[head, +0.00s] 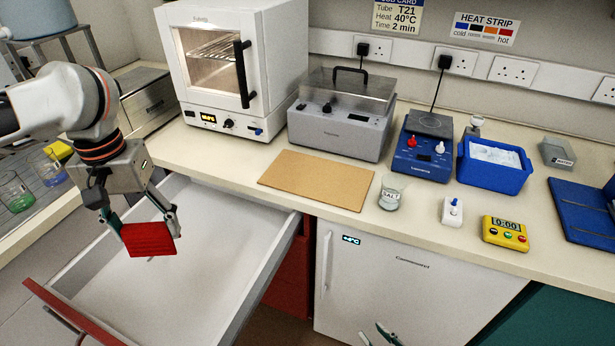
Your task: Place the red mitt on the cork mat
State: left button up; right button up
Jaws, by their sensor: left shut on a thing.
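The red mitt (148,240) is held in my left gripper (147,232), whose fingers are shut on it from both sides. The mitt hangs over the open drawer, at the left of the head view. The cork mat (316,180) lies flat and bare on the bench top, to the right of and beyond the mitt. My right gripper (379,337) shows only its fingertips at the bottom edge, in front of the white fridge door. These fingertips stand apart with nothing visible between them; the rest is out of frame.
The open drawer (262,250) juts out below the bench edge. Behind the mat stand a white oven (228,100) and a lidded grey bath (335,135). A salt jar (390,195) stands just right of the mat. A blue ice tub (492,175) and yellow timer (505,234) are further right.

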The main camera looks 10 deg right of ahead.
aim_at(308, 174)
jog(key=z, duration=1.3)
jog(key=i+j, duration=0.15)
jog(key=j, duration=0.15)
jog(key=i+j+z, duration=0.1)
jog(key=j, duration=0.2)
jog(key=i+j, duration=0.2)
jog(key=j+z, duration=0.05)
jog(key=j, duration=0.05)
